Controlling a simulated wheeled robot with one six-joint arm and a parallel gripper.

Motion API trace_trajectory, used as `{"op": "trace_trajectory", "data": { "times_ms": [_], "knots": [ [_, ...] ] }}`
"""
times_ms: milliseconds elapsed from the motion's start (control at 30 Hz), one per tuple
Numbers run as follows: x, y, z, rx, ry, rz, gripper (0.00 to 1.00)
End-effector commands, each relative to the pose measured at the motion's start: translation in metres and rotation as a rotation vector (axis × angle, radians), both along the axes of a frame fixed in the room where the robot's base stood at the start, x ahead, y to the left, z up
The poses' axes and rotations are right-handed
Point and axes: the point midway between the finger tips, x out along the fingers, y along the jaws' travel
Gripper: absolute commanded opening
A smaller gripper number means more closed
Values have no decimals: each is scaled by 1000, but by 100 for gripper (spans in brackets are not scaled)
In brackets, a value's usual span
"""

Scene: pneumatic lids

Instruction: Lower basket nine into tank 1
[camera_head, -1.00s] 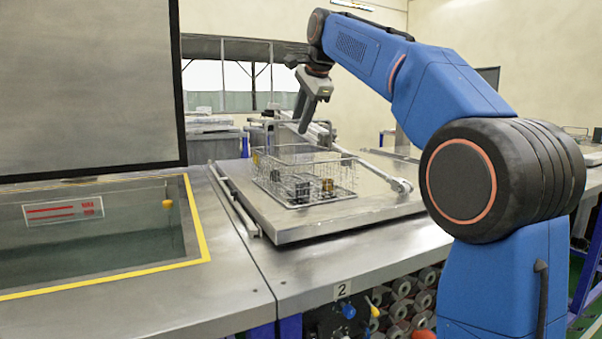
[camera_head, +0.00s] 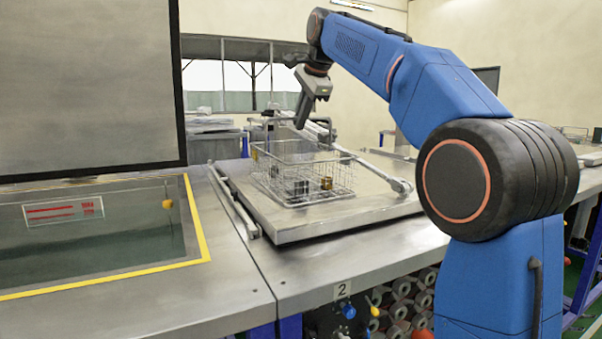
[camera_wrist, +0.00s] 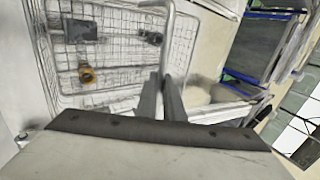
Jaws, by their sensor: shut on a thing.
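The wire basket (camera_head: 303,172) holds a few small dark and brass-coloured parts and is upright over the closed steel lid (camera_head: 375,205) of the station marked 2. I cannot tell whether its base touches the lid. My gripper (camera_head: 301,124) is above the basket, shut on its handle. In the wrist view my gripper's fingers (camera_wrist: 162,98) close around the handle rod (camera_wrist: 168,45), with the basket mesh (camera_wrist: 110,50) beyond. No basket number is readable. An open, liquid-filled tank (camera_head: 110,240) with a yellow border lies at left; no tank number is visible on it.
A large dark panel (camera_head: 85,90) stands upright behind the open tank. A bar (camera_head: 232,200) runs along the lid's left edge and a metal linkage (camera_head: 380,175) crosses its back right. Bare steel deck (camera_head: 235,265) separates the tank from the lid.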

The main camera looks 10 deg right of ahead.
Motion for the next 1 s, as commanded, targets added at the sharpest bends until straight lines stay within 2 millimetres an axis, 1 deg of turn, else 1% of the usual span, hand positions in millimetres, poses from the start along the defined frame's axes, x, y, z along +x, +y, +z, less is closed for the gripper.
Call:
{"op": "trace_trajectory", "data": {
  "times_ms": [500,1000],
  "knots": [
    [-1,0,22,1,-3,0,0],
    [-1,0,24,1,-3,0,0]
  ]
}}
